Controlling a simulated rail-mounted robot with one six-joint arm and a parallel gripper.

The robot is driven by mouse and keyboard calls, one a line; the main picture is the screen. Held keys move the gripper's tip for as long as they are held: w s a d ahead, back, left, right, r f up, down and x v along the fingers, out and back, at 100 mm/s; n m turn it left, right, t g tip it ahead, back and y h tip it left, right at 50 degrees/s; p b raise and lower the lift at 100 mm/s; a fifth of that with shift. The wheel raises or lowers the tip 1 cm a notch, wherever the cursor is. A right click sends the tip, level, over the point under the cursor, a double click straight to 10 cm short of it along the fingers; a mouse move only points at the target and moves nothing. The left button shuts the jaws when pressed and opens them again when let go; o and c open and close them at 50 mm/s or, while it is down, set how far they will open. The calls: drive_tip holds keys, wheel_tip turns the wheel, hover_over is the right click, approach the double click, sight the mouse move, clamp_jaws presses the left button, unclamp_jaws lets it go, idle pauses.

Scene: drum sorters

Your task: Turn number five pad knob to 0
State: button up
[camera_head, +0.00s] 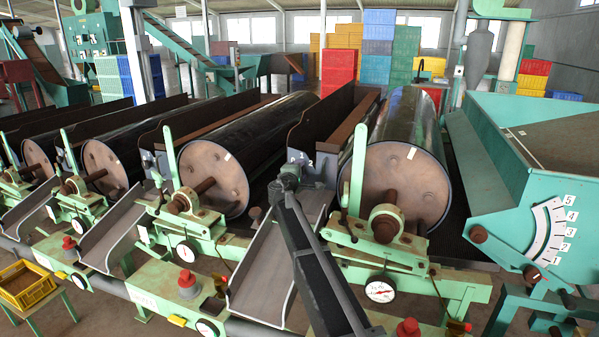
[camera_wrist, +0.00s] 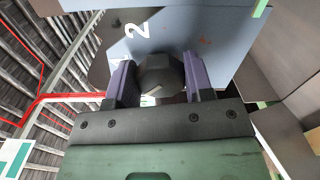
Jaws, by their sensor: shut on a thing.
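A dark faceted knob (camera_wrist: 160,75) with a short pale mark on its face sits on a grey panel (camera_wrist: 200,25) in the wrist view. A white "2" is printed on the panel beside the knob. My gripper (camera_wrist: 153,82) is shut on the knob, one purple-grey finger on each side. In the head view my gripper (camera_head: 291,172) is up against a small grey panel (camera_head: 322,168) between two dark drums. The knob is hidden there behind the gripper. I cannot read the pad's own number or the rest of the knob's scale.
A large drum (camera_head: 405,165) with a brown end stands to the right of my arm, another drum (camera_head: 220,170) to the left. A pale chute (camera_head: 262,275) runs beside my arm. A numbered dial (camera_head: 550,230) is on a green hopper at right.

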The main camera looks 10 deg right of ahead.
drive_tip(key=shift+n, duration=1.6)
drive_tip(key=o, duration=0.9)
drive_tip(key=v, duration=1.1)
drive_tip(key=shift+w, duration=0.1)
